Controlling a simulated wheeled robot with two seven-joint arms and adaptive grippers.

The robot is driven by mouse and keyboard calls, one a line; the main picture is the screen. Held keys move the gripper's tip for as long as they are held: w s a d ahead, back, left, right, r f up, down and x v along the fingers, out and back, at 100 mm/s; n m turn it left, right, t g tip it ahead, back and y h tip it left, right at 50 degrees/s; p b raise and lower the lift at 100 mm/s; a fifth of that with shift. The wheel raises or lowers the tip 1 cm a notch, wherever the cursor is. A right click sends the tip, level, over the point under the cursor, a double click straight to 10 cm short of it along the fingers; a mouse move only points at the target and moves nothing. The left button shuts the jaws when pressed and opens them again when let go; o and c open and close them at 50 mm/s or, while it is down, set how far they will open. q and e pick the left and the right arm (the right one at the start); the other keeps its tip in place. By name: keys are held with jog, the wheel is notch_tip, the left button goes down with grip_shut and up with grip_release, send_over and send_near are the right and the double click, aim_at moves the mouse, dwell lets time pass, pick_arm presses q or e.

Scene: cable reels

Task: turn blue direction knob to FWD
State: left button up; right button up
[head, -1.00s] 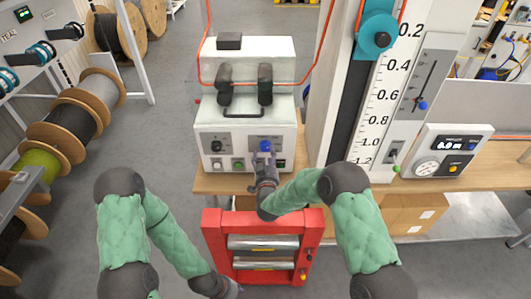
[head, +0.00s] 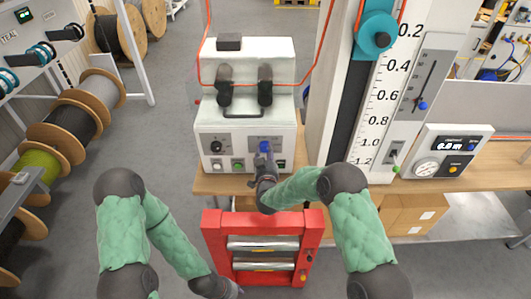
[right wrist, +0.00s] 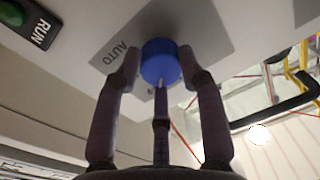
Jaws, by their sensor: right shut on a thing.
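The blue direction knob (head: 265,146) is on the front panel of the white machine (head: 246,122). It also shows in the right wrist view (right wrist: 160,60), on a grey plate where the word AUTO reads to its left. A pale pointer mark shows on its near edge, toward the gripper; other lettering is hidden. My right gripper (head: 264,156) is shut on the knob, with its fingers (right wrist: 160,70) on either side of it. My left gripper (head: 231,291) is low at the picture's bottom edge, away from the machine; its fingers are not clear.
A black knob (head: 216,146) and a green button (head: 238,164) sit left on the same panel. A red frame with rollers (head: 212,243) stands below the bench. A scale column (head: 375,120) and a counter box (head: 450,145) stand right. Cable reels (head: 75,120) are far left.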

jog(key=shift+s+a+f+m+b, duration=0.1)
jog(key=shift+f+m+b, duration=0.2)
jog(key=shift+b, duration=0.15)
dwell(0.4)
